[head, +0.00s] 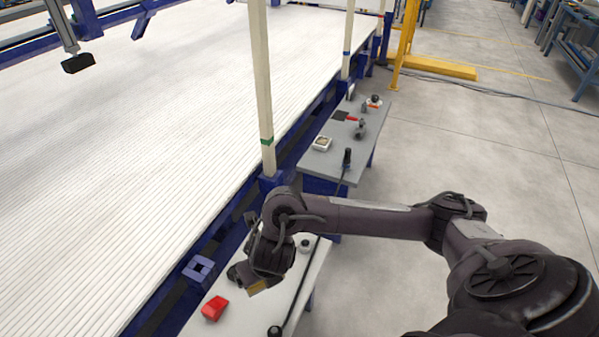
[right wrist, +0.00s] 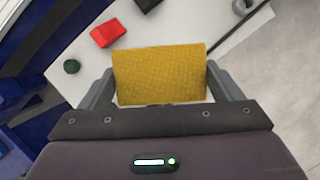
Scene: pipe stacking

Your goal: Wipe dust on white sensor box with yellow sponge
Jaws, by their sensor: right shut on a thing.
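The yellow sponge (right wrist: 160,72) is held between the two fingers of my right gripper (right wrist: 160,86) in the right wrist view. My left gripper is not in view.
A red block (head: 214,308) lies on the near table (head: 240,325), also seen in the right wrist view (right wrist: 108,33). A dark knob (head: 347,157) and small parts are on the farther table (head: 322,166). A pale post (head: 262,90) and blue rack stand left of the tables.

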